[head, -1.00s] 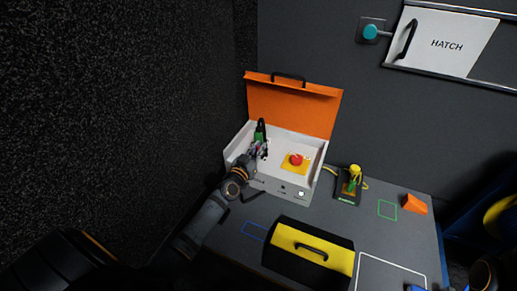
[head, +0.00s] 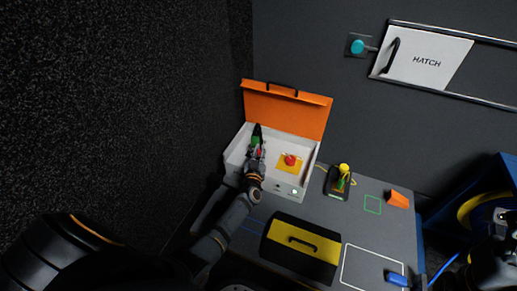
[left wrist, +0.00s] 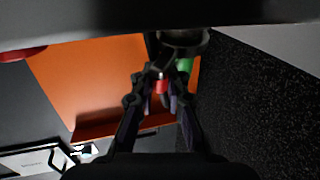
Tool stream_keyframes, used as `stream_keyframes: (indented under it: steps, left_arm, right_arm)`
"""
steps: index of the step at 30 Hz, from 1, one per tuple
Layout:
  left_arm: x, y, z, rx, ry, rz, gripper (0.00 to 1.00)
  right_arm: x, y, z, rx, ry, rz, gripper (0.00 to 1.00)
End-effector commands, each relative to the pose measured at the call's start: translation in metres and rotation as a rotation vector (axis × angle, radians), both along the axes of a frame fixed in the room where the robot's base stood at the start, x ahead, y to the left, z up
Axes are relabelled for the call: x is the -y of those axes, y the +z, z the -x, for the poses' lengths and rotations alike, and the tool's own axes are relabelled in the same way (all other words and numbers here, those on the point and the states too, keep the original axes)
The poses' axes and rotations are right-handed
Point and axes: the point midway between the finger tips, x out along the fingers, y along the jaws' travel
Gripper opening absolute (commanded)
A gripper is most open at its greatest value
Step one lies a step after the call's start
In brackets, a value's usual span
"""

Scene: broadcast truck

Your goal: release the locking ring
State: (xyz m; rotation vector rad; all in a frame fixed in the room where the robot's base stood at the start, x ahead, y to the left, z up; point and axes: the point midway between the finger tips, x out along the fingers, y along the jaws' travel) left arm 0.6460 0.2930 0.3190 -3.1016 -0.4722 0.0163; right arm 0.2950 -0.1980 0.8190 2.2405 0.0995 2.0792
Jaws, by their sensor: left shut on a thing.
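A white case (head: 231,166) with a raised orange lid (head: 287,108) stands on the table. Inside its left part is an upright green and black fitting (head: 255,140). My left gripper (head: 257,152) reaches into the case at this fitting. In the left wrist view, my left gripper (left wrist: 161,86) is shut on a small red part (left wrist: 161,87), which I take for the locking ring. The green part (left wrist: 184,65) and a dark round body (left wrist: 182,40) show just behind it. The fingers hide much of the ring, so its turn cannot be told. My right gripper is not clearly seen.
A red button (head: 290,160) on a yellow plate sits in the case beside my gripper. A yellow and black toolbox (head: 302,243) stands in front. A yellow-topped device (head: 343,172), an orange wedge (head: 398,199) and a blue connector (head: 397,278) are to the right.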

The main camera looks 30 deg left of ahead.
Motion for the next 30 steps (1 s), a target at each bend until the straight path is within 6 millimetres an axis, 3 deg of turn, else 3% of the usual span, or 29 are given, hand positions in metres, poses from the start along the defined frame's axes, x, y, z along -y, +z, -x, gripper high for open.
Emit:
stream_keyframes:
  steps: [2,3,9,20,30]
  left_arm:
    - [0.001,0.0,0.0,0.0,-0.001,0.002,0.0]
    - [0.001,0.0,0.0,0.0,-0.001,0.002,0.14]
    - [0.0,0.0,0.0,0.0,-0.001,0.002,0.37]
    - [0.003,-0.001,0.009,-0.001,-0.002,0.003,0.37]
    - [0.026,-0.001,0.084,-0.003,-0.002,0.003,0.37]
  right_arm:
    - [0.0,0.0,0.0,0.0,0.0,0.0,0.63]
    - [0.0,0.0,0.0,0.0,0.0,0.0,0.63]
    - [0.0,0.0,0.0,0.0,0.0,0.001,0.63]
    - [0.0,0.0,-0.001,-0.001,-0.001,0.0,0.63]
    - [0.0,0.0,0.0,-0.001,-0.001,0.0,0.63]
